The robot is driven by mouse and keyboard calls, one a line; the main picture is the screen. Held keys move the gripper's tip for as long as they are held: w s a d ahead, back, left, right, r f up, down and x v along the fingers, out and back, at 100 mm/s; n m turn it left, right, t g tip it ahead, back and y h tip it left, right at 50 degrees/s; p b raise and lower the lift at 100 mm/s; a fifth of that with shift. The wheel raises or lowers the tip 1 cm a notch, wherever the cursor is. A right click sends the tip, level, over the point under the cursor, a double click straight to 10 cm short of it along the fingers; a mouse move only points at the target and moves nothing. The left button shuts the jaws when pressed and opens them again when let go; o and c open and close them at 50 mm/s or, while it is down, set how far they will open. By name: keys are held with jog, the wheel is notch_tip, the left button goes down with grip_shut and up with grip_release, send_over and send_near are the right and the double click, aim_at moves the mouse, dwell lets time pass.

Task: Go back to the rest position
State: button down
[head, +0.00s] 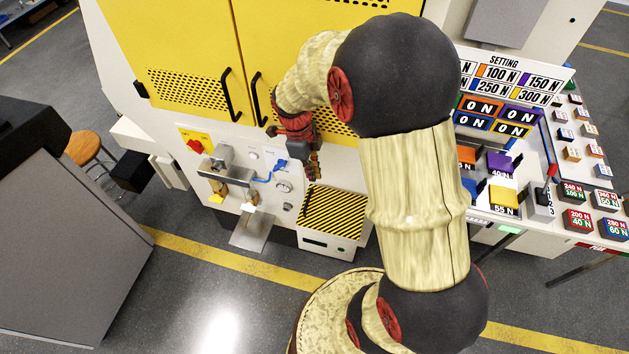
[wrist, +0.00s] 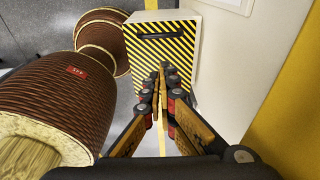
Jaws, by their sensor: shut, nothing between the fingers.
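My gripper (head: 314,166) hangs in front of the white and yellow machine, right of its small fixtures and above the striped box. In the wrist view my gripper (wrist: 160,78) has its fingers together with nothing between them. The black-and-yellow striped top of the box (wrist: 165,46) lies beyond the fingertips; the same striped box (head: 333,214) shows in the head view. My arm is bent and blocks part of the machine and the table at right.
The machine has yellow doors (head: 180,45) with black handles, a red switch (head: 195,146) and a metal chute (head: 252,230). At right a table holds labelled blocks (head: 504,200) and a setting board (head: 503,85). A stool (head: 84,147) and grey cabinet (head: 75,250) stand left. Floor is clear between.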

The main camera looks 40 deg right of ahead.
jog(key=s+a+r+n+t, duration=0.2)
jog(key=a+r+n, duration=0.2)
jog(key=r+n, duration=0.35)
jog(key=s+a+r+n+t, duration=0.2)
jog(key=s+a+r+n, duration=0.15)
jog(key=r+n, duration=0.35)
jog(key=s+a+r+n+t, duration=0.1)
jog(key=s+a+r+n, duration=0.2)
jog(key=n, duration=0.4)
jog(key=s+a+r+n+t+y+b, duration=0.1)
jog(key=s+a+r+n+t, duration=0.1)
jog(key=n, duration=0.5)
jog(key=shift+s+a+r, duration=0.7)
jog(key=shift+s+r, duration=0.3)
jog(key=shift+s, duration=0.8)
